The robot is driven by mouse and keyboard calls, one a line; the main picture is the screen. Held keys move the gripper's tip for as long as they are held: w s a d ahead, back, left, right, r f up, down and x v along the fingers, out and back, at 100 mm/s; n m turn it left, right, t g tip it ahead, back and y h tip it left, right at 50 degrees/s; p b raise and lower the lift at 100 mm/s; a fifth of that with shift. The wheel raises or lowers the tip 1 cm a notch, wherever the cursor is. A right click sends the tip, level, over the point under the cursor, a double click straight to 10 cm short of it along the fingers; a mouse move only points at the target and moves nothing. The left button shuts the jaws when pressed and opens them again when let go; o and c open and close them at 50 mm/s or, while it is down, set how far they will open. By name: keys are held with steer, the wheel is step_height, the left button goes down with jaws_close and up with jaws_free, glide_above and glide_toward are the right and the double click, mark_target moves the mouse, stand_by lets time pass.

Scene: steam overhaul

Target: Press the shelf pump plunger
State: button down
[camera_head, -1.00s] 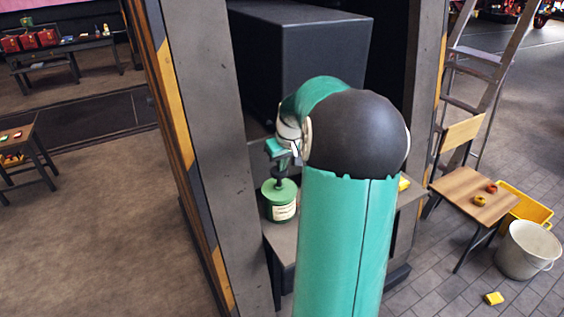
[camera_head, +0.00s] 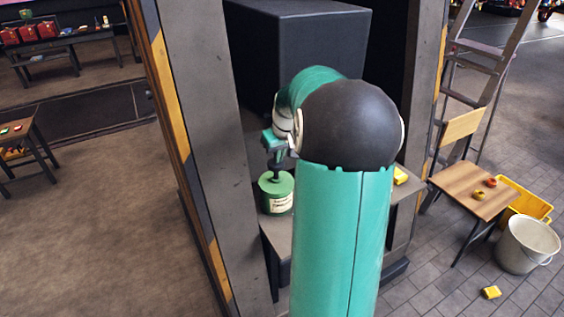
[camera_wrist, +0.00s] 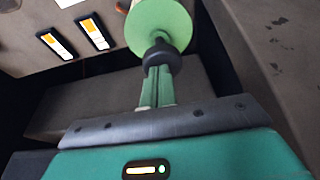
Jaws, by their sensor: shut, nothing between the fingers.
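The shelf pump is a green can (camera_head: 277,198) with a pale label, upright on the shelf (camera_head: 300,226) between the dark posts. Its dark plunger (camera_head: 277,170) stands on the can's top, and little stem shows. My gripper (camera_head: 274,156) is shut and empty, pointing down right above the plunger. In the wrist view, the green fingers of my gripper (camera_wrist: 157,70) lie together with their tips at the dark plunger knob (camera_wrist: 160,56), seemingly touching it. The round green can top (camera_wrist: 160,25) shows beyond the knob. My arm hides much of the shelf.
A large dark box (camera_head: 305,50) stands behind the pump. A grey post (camera_head: 200,130) is close on the left. A yellow object (camera_head: 400,175) lies on the shelf at right. A chair (camera_head: 472,190), a bucket (camera_head: 527,245) and a ladder (camera_head: 478,70) stand farther right.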

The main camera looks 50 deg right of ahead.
steer(key=d+v, duration=0.1)
steer(key=v, duration=0.9)
steer(key=shift+a+r, duration=0.35)
steer(key=shift+a, duration=0.1)
steer(key=shift+a, duration=0.15)
